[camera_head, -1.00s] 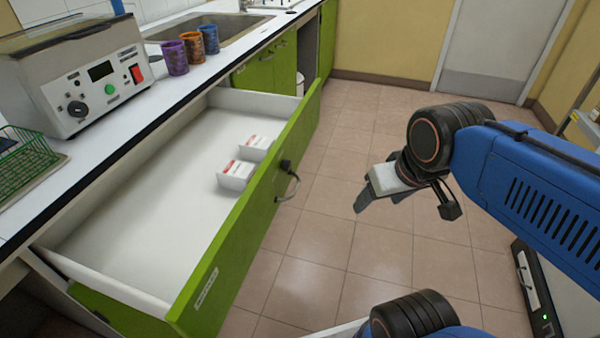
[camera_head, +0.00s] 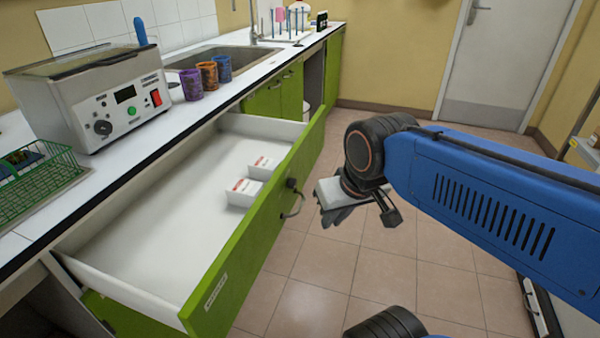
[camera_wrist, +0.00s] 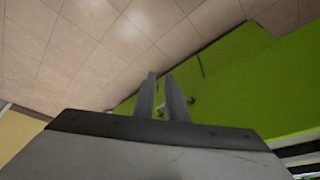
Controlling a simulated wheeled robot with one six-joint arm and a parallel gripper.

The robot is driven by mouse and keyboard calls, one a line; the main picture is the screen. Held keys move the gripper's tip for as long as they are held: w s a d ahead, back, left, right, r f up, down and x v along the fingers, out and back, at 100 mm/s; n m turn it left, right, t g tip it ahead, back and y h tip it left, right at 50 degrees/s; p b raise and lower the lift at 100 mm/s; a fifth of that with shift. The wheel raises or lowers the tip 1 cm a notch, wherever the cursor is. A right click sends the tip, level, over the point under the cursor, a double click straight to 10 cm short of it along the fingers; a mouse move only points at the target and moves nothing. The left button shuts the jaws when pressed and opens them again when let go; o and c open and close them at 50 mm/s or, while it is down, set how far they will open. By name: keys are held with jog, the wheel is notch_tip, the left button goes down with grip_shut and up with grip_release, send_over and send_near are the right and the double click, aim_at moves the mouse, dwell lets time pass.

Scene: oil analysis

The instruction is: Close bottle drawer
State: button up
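The bottle drawer (camera_head: 150,220) is pulled far out from under the counter, with a white inside and a green front (camera_head: 232,258). A curved metal handle (camera_head: 294,204) is on the outer face of the front. Two white boxes with red marks, a nearer one (camera_head: 243,194) and a farther one (camera_head: 263,167), stand inside. My gripper (camera_head: 335,218) is to the right of the handle, apart from it. In the wrist view, its two fingers (camera_wrist: 161,78) have a narrow gap between them and hold nothing. The handle (camera_wrist: 190,100) shows partly behind them, against the green front.
The counter (camera_head: 100,165) carries a grey bath device (camera_head: 100,100), a green wire basket (camera_head: 40,180) and purple, orange and blue cups (camera_head: 207,76). A sink (camera_head: 210,58) lies behind. The tiled floor (camera_head: 400,150) in front of the drawer is clear.

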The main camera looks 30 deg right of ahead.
jog(key=w+d+r+m, duration=0.1)
jog(key=w+m, duration=0.1)
jog(key=w+d+r+m, duration=0.1)
jog(key=w+r+m, duration=0.1)
jog(key=w+m, duration=0.1)
jog(key=w+d+r+m+g, duration=0.1)
jog(key=w+m, duration=0.1)
jog(key=shift+w+d+r+m+y, duration=0.1)
jog(key=shift+w+r+m+y, duration=0.2)
jog(key=shift+w+m, duration=0.1)
grip_shut()
jog(key=w+d+r+m+y, duration=0.1)
jog(key=w+d+r+m, duration=0.1)
jog(key=w+d+m, duration=0.7)
jog(key=w+d+r+m+y, duration=0.2)
jog(key=w+d+m, duration=0.6)
jog(key=d+m, duration=0.1)
jog(key=w+a+f, duration=0.5)
jog(key=f, duration=0.4)
jog(key=shift+w+a, duration=0.2)
jog(key=shift+a, duration=0.15)
send_over(235, 145)
jog(key=shift+s+d+f, duration=0.1)
jog(key=shift+s+d, duration=0.05)
jog(key=shift+d, duration=0.1)
jog(key=shift+w+a, duration=0.2)
jog(key=shift+w, duration=0.05)
